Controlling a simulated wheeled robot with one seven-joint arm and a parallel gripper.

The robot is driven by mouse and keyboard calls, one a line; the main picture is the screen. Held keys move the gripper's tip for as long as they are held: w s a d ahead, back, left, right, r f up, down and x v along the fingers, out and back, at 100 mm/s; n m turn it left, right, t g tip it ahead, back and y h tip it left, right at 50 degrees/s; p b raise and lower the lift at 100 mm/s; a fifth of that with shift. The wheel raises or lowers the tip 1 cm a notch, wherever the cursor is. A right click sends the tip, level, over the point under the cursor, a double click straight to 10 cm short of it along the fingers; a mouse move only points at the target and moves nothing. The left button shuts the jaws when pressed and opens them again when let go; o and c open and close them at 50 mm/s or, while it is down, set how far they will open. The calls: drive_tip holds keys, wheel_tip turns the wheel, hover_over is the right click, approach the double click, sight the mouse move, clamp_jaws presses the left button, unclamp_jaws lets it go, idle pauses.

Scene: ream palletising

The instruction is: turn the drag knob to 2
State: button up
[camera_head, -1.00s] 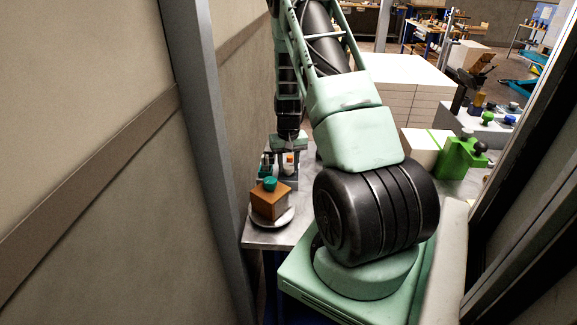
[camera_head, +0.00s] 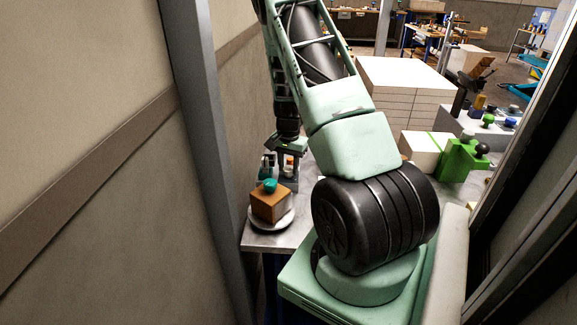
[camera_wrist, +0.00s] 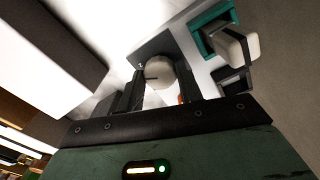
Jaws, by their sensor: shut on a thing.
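The drag knob (camera_wrist: 162,71) is a round pale knob with a short dark mark on its face, on a dark plate in the wrist view. My gripper (camera_wrist: 160,84) has one dark finger on each side of it and is shut on it. In the head view my gripper (camera_head: 281,160) is down over a small grey control unit at the far left of the bench, and the knob cannot be made out.
A teal-framed switch with a pale lever (camera_wrist: 238,44) sits close to the knob. In the head view a brown box with a teal knob (camera_head: 271,203) stands on a round white plate just nearer than my gripper. A white stack (camera_head: 405,85) and green block (camera_head: 459,160) are farther right.

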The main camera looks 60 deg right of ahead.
sight(289, 168)
idle(0.5)
drive_tip(key=o, duration=1)
wheel_tip(289, 168, up, 18)
drive_tip(key=b, duration=0.2)
drive_tip(key=shift+f, duration=0.25)
